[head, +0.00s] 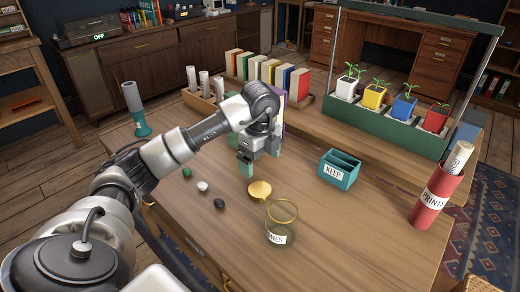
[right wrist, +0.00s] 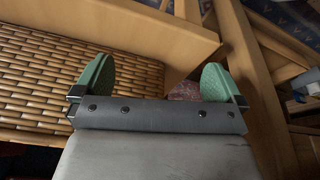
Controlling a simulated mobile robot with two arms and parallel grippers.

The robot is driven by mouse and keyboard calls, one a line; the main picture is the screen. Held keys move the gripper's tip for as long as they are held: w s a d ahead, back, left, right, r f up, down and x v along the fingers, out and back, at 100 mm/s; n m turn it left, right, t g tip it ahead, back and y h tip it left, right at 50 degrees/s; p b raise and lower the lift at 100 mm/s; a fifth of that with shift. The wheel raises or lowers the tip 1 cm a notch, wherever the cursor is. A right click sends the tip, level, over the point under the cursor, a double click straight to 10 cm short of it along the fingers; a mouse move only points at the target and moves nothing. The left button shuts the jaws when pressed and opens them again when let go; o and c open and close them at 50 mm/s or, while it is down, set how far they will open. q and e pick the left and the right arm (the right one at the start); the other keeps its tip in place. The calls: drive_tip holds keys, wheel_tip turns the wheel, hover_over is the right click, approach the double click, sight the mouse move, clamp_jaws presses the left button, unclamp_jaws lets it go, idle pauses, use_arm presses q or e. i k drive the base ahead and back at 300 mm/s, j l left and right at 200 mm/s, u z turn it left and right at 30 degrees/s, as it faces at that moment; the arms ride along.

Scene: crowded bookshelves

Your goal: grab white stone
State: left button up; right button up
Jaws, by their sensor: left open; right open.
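The white stone (head: 202,186) lies on the wooden table (head: 330,235) in the head view, between a green stone (head: 187,173) and a black stone (head: 219,204). My left gripper (head: 246,172) is open and points down over the table, to the right of and a little behind the white stone, apart from it. My right gripper (right wrist: 157,80) shows in the right wrist view with its two green finger pads wide apart and nothing between them. No stone shows in the right wrist view.
A glass jar (head: 280,222) with a gold lid (head: 260,190) beside it stands near the stones. A teal KEEP box (head: 339,169), red PRINTS tube (head: 436,195), planter (head: 385,128) and books stand farther right and back. Wicker (right wrist: 70,90) and wooden beams surround my right gripper.

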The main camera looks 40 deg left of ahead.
sight(203, 186)
drive_tip(key=k, duration=1)
